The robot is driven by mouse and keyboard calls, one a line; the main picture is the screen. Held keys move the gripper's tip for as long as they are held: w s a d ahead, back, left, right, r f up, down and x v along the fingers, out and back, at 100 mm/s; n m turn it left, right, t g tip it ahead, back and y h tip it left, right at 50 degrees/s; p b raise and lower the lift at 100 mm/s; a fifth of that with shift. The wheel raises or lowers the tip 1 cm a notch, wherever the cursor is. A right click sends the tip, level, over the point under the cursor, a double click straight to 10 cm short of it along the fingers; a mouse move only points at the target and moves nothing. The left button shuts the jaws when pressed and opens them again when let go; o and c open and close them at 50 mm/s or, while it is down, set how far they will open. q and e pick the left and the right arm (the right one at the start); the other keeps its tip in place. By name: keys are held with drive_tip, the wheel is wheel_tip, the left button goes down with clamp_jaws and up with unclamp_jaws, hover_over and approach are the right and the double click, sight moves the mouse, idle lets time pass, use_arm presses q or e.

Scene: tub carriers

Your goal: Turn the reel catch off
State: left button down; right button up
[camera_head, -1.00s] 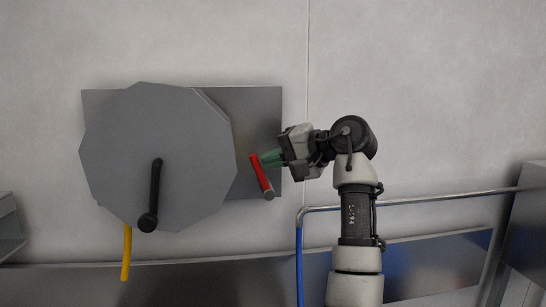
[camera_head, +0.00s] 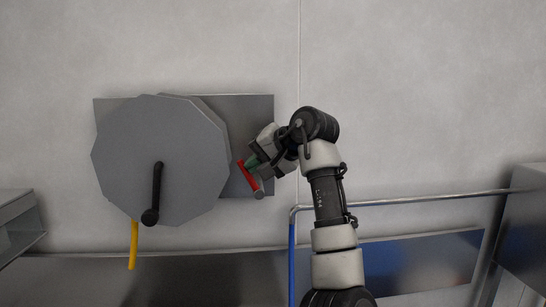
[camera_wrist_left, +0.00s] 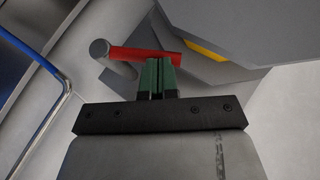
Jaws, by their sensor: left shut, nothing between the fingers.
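The reel catch is a red lever (camera_head: 246,177) on a grey pivot (camera_head: 259,194), mounted on the grey back plate (camera_head: 250,112) right of the large grey reel (camera_head: 190,165). The lever slants from upper left to its pivot at lower right. In the left wrist view the red lever (camera_wrist_left: 140,55) runs right from its grey pivot (camera_wrist_left: 99,48). My left gripper (camera_head: 252,163) is shut and empty, its green fingertips at the lever; in the wrist view the fingertips (camera_wrist_left: 162,62) reach its edge. I cannot tell whether they touch. My right gripper is not in view.
A black crank handle (camera_head: 156,190) sticks out from the reel. A yellow hose end (camera_head: 133,245) hangs below it. A metal rail (camera_head: 420,199) with a blue hose (camera_head: 292,260) runs at the lower right. The wall above is clear.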

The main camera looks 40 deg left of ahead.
use_arm(q)
drive_tip(key=s+a+t+h, duration=0.1)
drive_tip(key=s+a+f+n+t+h+p, duration=0.1)
drive_tip(key=h, duration=0.1)
drive_tip(key=shift+n+t, duration=0.3)
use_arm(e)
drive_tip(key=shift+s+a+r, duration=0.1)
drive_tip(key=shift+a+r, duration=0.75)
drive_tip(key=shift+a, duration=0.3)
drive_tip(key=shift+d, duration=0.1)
